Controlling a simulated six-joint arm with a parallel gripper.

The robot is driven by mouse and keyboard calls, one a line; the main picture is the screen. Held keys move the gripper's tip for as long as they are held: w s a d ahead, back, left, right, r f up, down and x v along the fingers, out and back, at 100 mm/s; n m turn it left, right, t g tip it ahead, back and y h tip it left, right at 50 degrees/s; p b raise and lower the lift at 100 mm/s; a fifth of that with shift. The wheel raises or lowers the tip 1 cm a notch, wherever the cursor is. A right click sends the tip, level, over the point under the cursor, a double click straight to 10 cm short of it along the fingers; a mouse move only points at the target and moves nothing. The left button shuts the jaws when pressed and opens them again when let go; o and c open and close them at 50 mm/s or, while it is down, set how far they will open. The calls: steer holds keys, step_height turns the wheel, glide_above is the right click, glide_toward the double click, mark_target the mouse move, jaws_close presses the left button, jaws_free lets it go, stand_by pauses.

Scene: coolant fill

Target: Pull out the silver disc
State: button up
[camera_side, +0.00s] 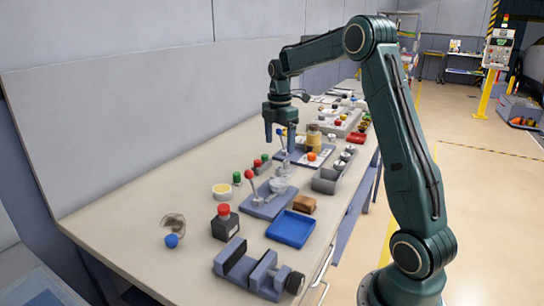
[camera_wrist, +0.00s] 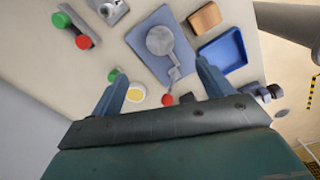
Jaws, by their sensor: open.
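The silver disc (camera_wrist: 160,40) lies on a blue-grey base plate (camera_wrist: 182,55) in the wrist view. A thin bar runs from it to a smaller round piece, near a red ball knob (camera_wrist: 167,99). In the side view the disc (camera_side: 279,185) sits on the same plate (camera_side: 268,207), with a lever ending in the red knob (camera_side: 249,174) beside it. My gripper (camera_side: 280,143) points down above the bench, behind and higher than the disc, apart from it. In the wrist view my gripper (camera_wrist: 160,72) is open, with nothing between its fingers.
A blue tray (camera_side: 291,229) and a brown block (camera_side: 304,204) stand close to the plate. The bench's left part is mostly clear.

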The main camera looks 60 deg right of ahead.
mark_target(279, 182)
steer(key=shift+f, duration=0.2)
steer(key=shift+f, duration=6.7)
steer(key=shift+c, duration=0.2)
steer(key=c, duration=1.1)
steer(key=o, duration=0.3)
steer(key=shift+c, duration=0.2)
steer(key=shift+r, duration=0.5)
steer(key=shift+r, duration=1.95)
